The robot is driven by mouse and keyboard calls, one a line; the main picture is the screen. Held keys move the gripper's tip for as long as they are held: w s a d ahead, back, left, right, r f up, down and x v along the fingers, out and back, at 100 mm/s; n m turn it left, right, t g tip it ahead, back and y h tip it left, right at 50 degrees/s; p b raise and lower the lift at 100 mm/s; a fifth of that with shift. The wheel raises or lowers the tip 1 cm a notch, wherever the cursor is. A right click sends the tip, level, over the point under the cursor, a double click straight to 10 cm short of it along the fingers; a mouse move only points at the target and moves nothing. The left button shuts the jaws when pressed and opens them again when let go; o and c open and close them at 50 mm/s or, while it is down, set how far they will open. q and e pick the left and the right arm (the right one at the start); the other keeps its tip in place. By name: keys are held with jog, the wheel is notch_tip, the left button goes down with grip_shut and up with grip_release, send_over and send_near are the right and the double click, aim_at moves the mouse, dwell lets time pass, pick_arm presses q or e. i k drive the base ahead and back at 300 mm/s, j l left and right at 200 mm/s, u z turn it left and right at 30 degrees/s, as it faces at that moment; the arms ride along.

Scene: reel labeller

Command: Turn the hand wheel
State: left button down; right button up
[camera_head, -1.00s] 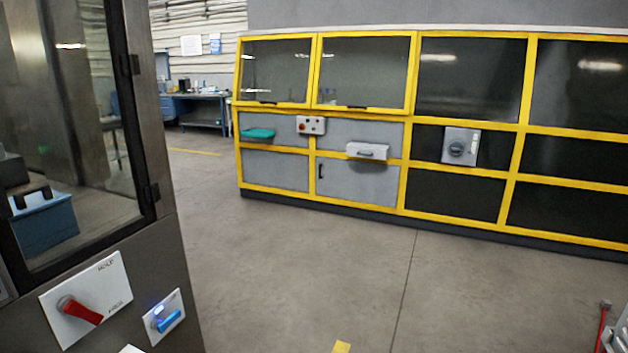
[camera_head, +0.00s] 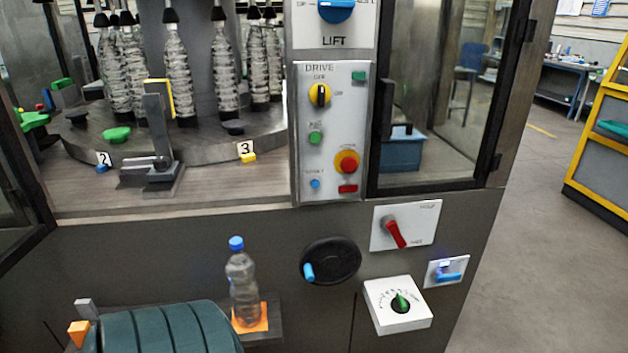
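The hand wheel (camera_head: 331,261) is a black disc with a light blue handle knob (camera_head: 309,272) at its lower left. It sits on the grey front panel of the machine, below the drive control panel (camera_head: 332,130). Nothing covers it.
A clear bottle with a blue cap (camera_head: 242,282) stands on an orange pad left of the wheel. A red lever switch (camera_head: 395,233) and a green-knob dial box (camera_head: 398,304) are to its right. A dark green rounded part (camera_head: 165,328) lies lower left. Open floor (camera_head: 530,220) is at right.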

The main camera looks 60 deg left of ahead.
aim_at(328, 261)
jog(key=u, duration=1.8)
